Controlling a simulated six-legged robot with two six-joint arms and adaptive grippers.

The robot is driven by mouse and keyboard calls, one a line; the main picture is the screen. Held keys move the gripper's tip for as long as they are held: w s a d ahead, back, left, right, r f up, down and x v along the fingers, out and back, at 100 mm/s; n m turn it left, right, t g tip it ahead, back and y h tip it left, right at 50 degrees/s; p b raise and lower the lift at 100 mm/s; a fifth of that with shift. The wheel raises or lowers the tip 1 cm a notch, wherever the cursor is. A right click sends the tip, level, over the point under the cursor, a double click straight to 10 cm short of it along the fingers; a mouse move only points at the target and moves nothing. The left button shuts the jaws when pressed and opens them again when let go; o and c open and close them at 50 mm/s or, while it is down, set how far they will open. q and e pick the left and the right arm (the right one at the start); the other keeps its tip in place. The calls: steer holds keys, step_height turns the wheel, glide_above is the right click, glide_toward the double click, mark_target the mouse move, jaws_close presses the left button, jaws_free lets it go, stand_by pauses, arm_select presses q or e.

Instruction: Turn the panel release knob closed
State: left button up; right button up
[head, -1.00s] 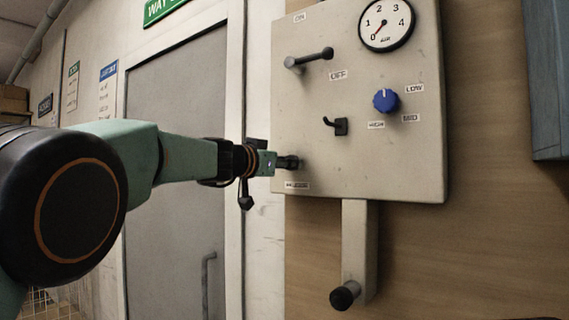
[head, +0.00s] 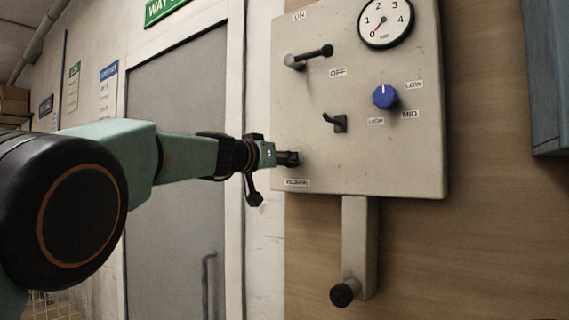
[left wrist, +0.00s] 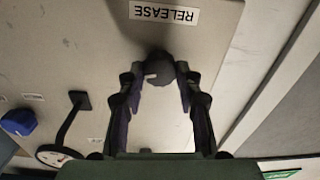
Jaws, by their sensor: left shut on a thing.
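The dark release knob (left wrist: 158,68) sits on the beige panel (head: 400,150), beside a RELEASE label (left wrist: 164,13). In the head view it is at the panel's lower left and mostly hidden by my left gripper (head: 286,158). In the left wrist view my left gripper (left wrist: 154,78) has one finger on each side of the knob and is shut on it. A pale mark shows on the knob's face. My right gripper is not in view.
The panel also carries a lever (head: 308,57), a gauge (head: 385,20), a blue knob (head: 385,96) and a small hook (head: 337,123). Below hangs a post with a black knob (head: 345,293). A grey door (head: 180,150) stands left; a blue-grey box (head: 548,80) is at right.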

arm_select(q)
steer(key=shift+a+r+n+g+p, duration=0.1)
steer(key=shift+r+n+g+p, duration=0.1)
steer(key=shift+n, duration=3.35)
steer(key=shift+r+n+g+p, duration=0.1)
steer(key=shift+n+p, duration=0.1)
steer(key=shift+n, duration=3.35)
steer(key=o, duration=1.2)
steer(key=shift+w+f, duration=0.15)
steer(key=shift+f, duration=0.05)
steer(key=shift+c, duration=0.2)
steer(key=shift+s+a, duration=0.1)
steer(key=shift+s, duration=0.15)
